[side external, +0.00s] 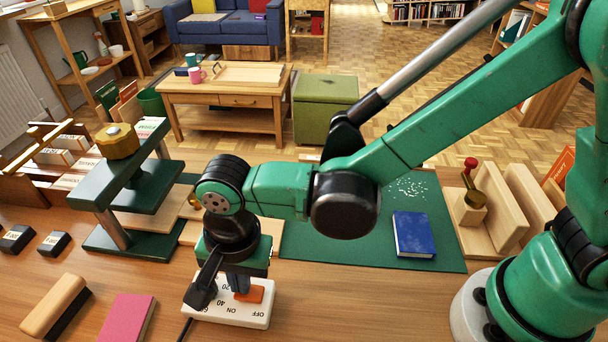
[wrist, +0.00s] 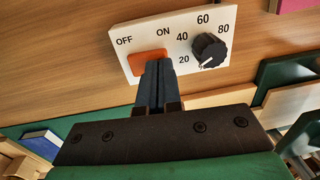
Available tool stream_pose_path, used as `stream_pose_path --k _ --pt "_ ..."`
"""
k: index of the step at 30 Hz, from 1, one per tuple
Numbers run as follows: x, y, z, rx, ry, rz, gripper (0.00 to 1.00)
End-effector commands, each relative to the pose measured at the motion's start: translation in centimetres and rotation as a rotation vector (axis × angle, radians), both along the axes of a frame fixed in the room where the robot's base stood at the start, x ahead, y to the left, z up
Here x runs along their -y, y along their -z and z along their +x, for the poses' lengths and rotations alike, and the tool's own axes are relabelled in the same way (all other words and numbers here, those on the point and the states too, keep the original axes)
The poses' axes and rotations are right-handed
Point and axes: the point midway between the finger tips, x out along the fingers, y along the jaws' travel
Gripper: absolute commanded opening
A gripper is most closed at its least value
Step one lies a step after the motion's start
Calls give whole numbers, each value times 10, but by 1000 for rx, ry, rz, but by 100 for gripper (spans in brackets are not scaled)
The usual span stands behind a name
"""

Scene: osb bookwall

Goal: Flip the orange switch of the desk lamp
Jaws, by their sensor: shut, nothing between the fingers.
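A white control box (side external: 215,314) lies on the wooden table near the front, below my gripper; it also shows in the wrist view (wrist: 128,25). Its orange switch (wrist: 149,57) sits beside the OFF and ON marks and shows in the side view (side external: 254,294). My gripper (wrist: 157,72) is shut and empty, pointing down with its fingertips at the lower edge of the switch. In the side view my gripper (side external: 238,286) partly covers the switch. I cannot tell whether they touch or which way the switch is tilted. No lamp is recognizable.
A black knob (wrist: 208,50) with number marks is on the same box. A green press (side external: 100,200) stands to the left. A pink book (side external: 127,318) and wooden brush (side external: 54,306) lie front left. A blue book (side external: 414,235) lies on the green mat (side external: 330,245).

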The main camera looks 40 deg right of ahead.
Motion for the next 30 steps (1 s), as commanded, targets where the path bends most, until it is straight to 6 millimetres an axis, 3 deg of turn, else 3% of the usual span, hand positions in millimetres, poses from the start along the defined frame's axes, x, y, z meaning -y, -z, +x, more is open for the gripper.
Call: stream_pose_path --k 17,30 --pt "-1 5 1 -40 0 -40 0" --pt "10 1 -10 -43 0 -43 0"
